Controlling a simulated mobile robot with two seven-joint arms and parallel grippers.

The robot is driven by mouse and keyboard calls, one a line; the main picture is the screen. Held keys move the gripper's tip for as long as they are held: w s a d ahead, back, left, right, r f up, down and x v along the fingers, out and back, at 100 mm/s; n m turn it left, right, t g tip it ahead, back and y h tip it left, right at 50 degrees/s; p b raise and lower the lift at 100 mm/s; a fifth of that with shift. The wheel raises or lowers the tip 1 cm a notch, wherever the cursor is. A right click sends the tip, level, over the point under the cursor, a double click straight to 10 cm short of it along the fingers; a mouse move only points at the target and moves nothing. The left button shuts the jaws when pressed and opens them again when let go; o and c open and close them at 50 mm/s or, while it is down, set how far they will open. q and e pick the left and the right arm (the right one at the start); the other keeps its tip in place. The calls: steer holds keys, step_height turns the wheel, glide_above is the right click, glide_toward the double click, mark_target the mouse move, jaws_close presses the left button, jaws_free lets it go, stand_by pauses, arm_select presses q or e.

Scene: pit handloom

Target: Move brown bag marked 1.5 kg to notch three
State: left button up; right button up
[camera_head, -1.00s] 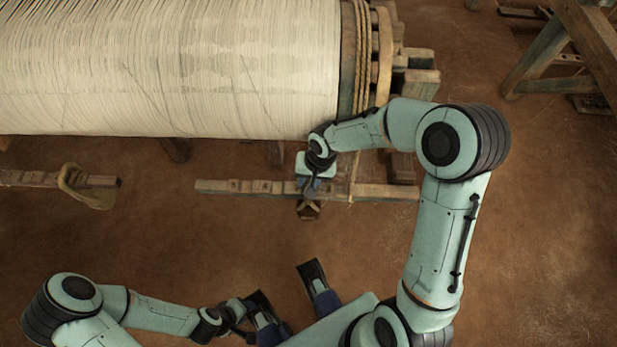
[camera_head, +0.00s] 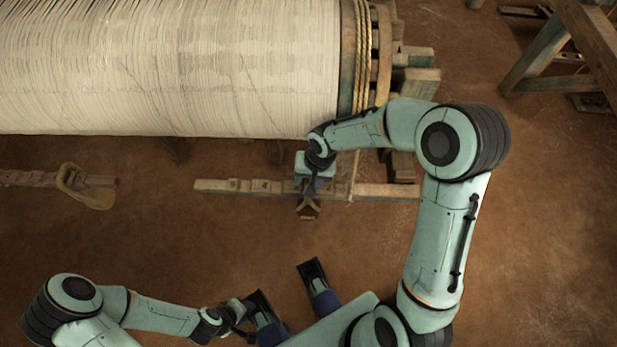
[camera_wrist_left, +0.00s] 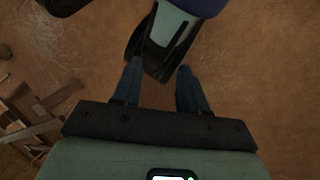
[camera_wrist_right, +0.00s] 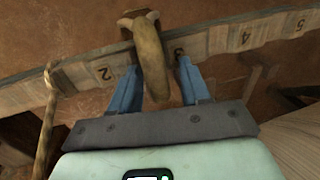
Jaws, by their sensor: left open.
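A brown bag (camera_head: 308,210) hangs at the numbered wooden beam (camera_head: 230,186), under my right gripper (camera_head: 311,184). In the right wrist view, a tan-brown looped piece of it (camera_wrist_right: 151,62) lies across the beam (camera_wrist_right: 218,40), between the marks 2 and 3 and close beside the 3. My right gripper (camera_wrist_right: 157,66) is open, with one finger on each side of this piece. The weight marking cannot be read, and the gripper partly hides the bag. My left gripper (camera_wrist_left: 158,66) is open and empty, low over the floor beside my base.
A large roll of pale warp threads (camera_head: 170,70) lies behind the beam. A cord (camera_head: 355,175) hangs down across the beam just right of my gripper. A second beam (camera_head: 30,179) with a tan loop (camera_head: 84,188) is at the left. The floor in front is clear.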

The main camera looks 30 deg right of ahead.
steer(key=shift+o, duration=0.3)
steer(key=shift+s+f, duration=0.15)
arm_select(q)
steer(key=r+p, duration=0.1)
steer(key=s+r+p, duration=0.2)
steer(key=shift+d+r+g, duration=0.1)
steer(key=shift+d+g, duration=0.2)
steer(key=shift+g, duration=0.1)
arm_select(e)
steer(key=v, duration=1.3)
steer(key=shift+w+r, duration=0.25)
steer(key=shift+r, duration=0.1)
